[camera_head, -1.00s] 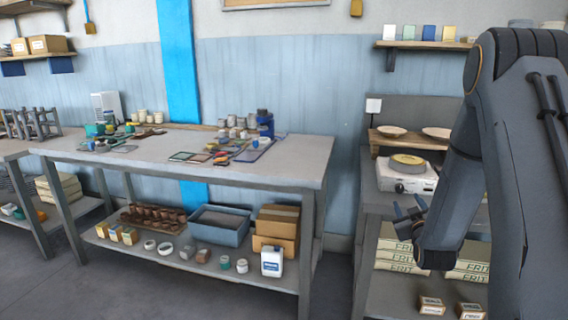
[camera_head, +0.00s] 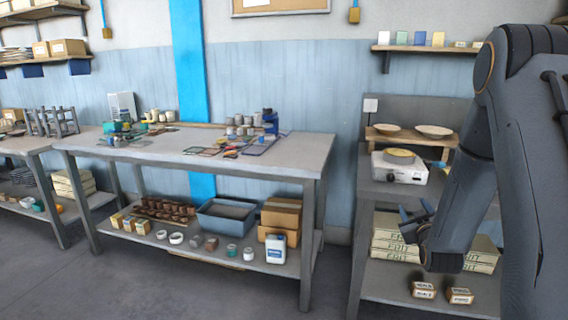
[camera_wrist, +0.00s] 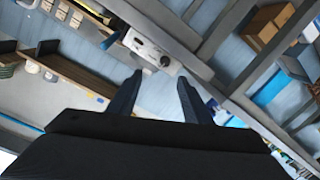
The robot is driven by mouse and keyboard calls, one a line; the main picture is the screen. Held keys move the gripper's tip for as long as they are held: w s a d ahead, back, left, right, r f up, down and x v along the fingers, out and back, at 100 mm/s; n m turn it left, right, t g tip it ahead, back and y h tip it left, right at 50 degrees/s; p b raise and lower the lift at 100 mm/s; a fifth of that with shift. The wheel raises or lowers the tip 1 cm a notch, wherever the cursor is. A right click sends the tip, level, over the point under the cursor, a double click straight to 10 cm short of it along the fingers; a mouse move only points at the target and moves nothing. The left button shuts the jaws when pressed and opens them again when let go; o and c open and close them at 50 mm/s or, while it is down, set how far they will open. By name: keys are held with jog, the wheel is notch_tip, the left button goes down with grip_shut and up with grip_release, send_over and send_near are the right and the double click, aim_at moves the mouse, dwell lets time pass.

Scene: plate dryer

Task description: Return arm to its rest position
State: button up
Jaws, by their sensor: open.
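My arm is folded at the right side of the head view. My gripper (camera_head: 417,220) hangs at its lower end, in front of the right-hand workbench (camera_head: 385,190). In the wrist view my gripper (camera_wrist: 158,95) shows two dark fingers spread apart with nothing between them. It is open and empty. A white appliance with a knob (camera_wrist: 152,50) lies beyond the fingertips in the wrist view, apart from them.
The long table (camera_head: 110,150) at the left carries tools and jars, with bins and boxes on its lower shelf. The white appliance with a yellow disc (camera_head: 400,168) and two bowls on a wooden riser (camera_head: 410,137) stand on the right-hand bench. Grey floor (camera_head: 170,285) is clear in front.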

jog(key=s+a+f+m+g+y+p, duration=0.1)
jog(key=s+a+f+m+g+y, duration=0.15)
jog(key=s+a+g, duration=0.8)
jog(key=s+a+r+g, duration=0.1)
jog(key=s+a+g, duration=0.1)
jog(key=s, duration=0.7)
jog(key=s+a+r+g, duration=0.1)
jog(key=s+a+g, duration=0.1)
jog(key=s+a, duration=0.3)
jog(key=s+a+g+y+p, duration=0.1)
jog(key=s+a, duration=0.3)
jog(key=s, duration=0.8)
jog(key=shift+s+r+g, duration=0.3)
jog(key=shift+r+g, duration=0.1)
jog(key=shift+g, duration=0.15)
jog(key=shift+a+m, duration=0.1)
jog(key=shift+m, duration=0.15)
